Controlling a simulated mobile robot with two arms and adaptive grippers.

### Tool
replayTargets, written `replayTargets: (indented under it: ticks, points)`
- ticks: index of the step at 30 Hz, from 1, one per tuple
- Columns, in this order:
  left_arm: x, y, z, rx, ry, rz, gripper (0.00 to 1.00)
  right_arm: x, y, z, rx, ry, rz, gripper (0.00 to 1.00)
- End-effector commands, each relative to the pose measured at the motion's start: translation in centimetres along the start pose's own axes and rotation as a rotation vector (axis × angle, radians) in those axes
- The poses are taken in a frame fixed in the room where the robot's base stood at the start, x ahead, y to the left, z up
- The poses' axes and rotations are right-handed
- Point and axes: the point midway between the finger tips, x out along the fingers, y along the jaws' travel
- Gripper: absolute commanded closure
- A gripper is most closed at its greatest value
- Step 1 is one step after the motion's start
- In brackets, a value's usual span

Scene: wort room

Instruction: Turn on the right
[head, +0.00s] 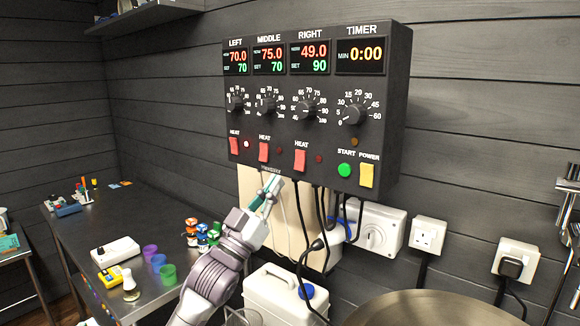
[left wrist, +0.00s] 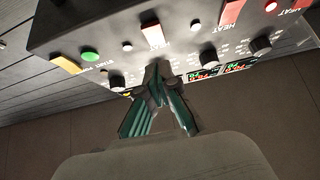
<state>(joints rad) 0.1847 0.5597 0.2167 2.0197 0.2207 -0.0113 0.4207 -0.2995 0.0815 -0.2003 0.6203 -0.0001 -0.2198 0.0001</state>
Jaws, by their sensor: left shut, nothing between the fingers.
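The black control panel (head: 330,130) hangs on the wall in the head view. Its right HEAT switch (head: 300,160) is a red rocker with a dark lamp (head: 319,159) beside it. The RIGHT display (head: 309,57) reads 49.0, set 90. My left gripper (head: 271,186) is shut and empty, just below the panel's lower edge, below and left of that switch. In the left wrist view the panel is upside down; the shut fingers (left wrist: 158,75) point at it near the right switch (left wrist: 152,33). Contact cannot be seen. My right gripper is not in view.
The middle HEAT switch (head: 263,152) and left HEAT switch (head: 234,146) are close by; the left lamp (head: 247,144) looks lit. A green START button (head: 344,170) and yellow POWER switch (head: 366,175) sit to the right. Cables (head: 322,215) hang below. A bench (head: 130,215) stands left.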

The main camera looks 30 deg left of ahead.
Motion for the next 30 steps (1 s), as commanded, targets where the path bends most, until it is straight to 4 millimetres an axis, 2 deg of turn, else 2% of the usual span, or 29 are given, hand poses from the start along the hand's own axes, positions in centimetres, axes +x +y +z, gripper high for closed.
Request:
replayTargets:
  ticks: [1,3,9,15,24,26,30]
  points:
    - [1.6,0.0,-0.5,-0.001,0.002,-0.001,1.0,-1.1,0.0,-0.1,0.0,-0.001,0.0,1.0]
    - [2.8,0.0,-0.5,-0.001,0.001,-0.001,1.0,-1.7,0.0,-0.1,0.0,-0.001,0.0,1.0]
    - [4.4,-0.1,2.0,-0.001,-0.002,-0.003,1.0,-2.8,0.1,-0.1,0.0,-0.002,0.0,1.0]
    - [4.9,0.0,2.8,-0.001,-0.001,-0.001,1.0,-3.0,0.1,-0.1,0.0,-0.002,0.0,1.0]
    - [4.9,0.0,2.9,0.0,0.0,0.0,1.0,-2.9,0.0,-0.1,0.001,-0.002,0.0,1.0]
    - [4.8,0.0,3.1,-0.001,0.006,-0.001,1.0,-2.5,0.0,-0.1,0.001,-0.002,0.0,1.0]
    - [4.8,-0.1,4.1,-0.002,0.054,-0.002,1.0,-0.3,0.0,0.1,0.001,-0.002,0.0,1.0]
